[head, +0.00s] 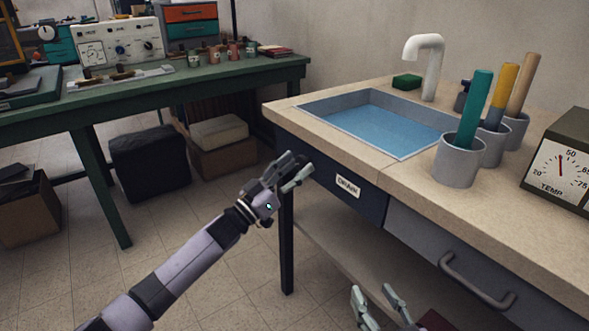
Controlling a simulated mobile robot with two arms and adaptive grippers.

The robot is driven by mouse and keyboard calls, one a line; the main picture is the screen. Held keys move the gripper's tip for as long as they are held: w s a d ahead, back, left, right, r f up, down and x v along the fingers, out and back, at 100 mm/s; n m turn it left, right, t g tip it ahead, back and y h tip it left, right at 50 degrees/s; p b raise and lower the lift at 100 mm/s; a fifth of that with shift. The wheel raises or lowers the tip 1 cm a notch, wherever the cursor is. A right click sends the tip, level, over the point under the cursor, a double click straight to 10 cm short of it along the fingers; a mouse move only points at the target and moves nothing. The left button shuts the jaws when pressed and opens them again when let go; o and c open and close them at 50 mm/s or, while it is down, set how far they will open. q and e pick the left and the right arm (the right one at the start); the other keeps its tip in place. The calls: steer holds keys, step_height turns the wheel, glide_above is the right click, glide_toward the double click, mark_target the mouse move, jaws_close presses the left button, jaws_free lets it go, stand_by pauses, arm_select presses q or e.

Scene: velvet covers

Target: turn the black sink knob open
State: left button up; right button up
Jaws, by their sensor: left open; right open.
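A small black knob-like part (462,96) stands on the counter right of the white faucet (432,68), partly hidden behind the teal handle. I take it for the sink knob; its turn position is too small to tell. The sink basin (312,107) is grey with a blue interior. My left gripper (298,163) is open and empty, in front of the counter's left front corner and well away from the knob. My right gripper (371,291) is open at the bottom edge, low in front of the counter, and looks empty.
Grey cups (458,165) with upright coloured handles stand right of the sink. A temperature gauge (563,165) is at the far right. A green sponge (407,82) lies behind the basin. A drawer handle (478,281) sticks out of the counter front. A green bench (120,95) stands left.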

arm_select(q)
steer(key=shift+c, duration=0.3)
steer(key=c, duration=1.1)
